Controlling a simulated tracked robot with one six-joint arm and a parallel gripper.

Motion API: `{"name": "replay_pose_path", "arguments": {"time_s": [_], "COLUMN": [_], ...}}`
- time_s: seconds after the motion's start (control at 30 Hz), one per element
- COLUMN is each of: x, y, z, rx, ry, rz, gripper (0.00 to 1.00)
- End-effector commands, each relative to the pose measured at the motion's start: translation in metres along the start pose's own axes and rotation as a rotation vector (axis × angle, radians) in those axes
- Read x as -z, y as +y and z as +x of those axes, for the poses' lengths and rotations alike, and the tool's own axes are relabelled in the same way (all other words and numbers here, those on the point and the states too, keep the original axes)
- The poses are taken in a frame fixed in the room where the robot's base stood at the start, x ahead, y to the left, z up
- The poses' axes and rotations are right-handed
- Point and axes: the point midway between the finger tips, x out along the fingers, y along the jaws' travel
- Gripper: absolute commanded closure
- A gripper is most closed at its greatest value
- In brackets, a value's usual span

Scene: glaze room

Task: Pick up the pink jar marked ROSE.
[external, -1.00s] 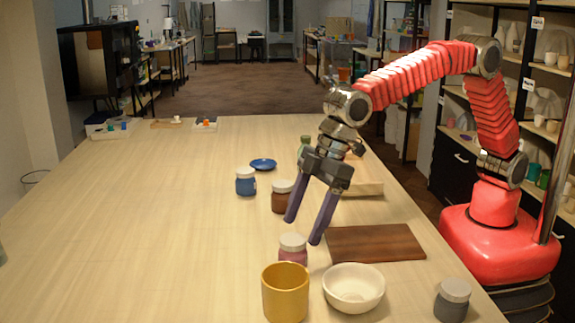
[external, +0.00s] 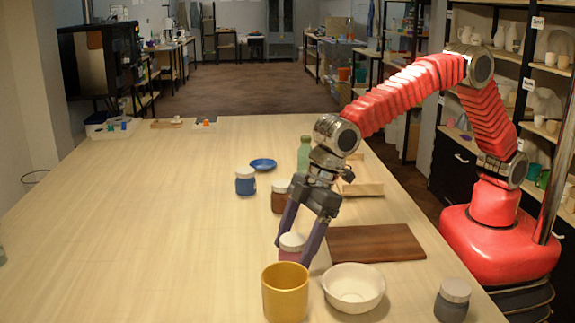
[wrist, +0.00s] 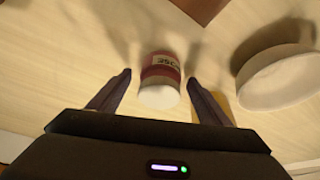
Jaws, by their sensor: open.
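The pink jar (external: 291,248) with a pale lid stands on the table behind the yellow mug; its lower part is partly hidden by the mug. In the wrist view the jar (wrist: 160,80) lies between my two fingers, with a label whose visible letters read like "ROSE" upside down. My gripper (external: 291,252) is open, with one finger on each side of the jar. In the wrist view my gripper (wrist: 160,92) shows a gap between each fingertip and the jar. I cannot tell exactly how low the fingertips are beside it.
The yellow mug (external: 285,293) stands close in front of the jar, and a white bowl (external: 354,288) is to its right. A wooden board (external: 375,243), a brown jar (external: 279,197), a blue jar (external: 245,182) and a grey-blue jar (external: 452,302) stand around.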

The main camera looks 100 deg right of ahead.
Motion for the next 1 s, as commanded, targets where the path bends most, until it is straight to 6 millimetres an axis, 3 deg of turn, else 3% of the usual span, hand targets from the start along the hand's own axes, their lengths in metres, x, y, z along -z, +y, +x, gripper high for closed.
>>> {"name": "replay_pose_path", "arguments": {"time_s": [0.53, 1.0], "x": [0.0005, 0.0004], "y": [-0.0002, -0.0001], "z": [0.0007, 0.0007], "rx": [0.000, 0.000], "ry": [0.001, 0.001], "rz": [0.000, 0.000], "gripper": [0.29, 0.62]}}
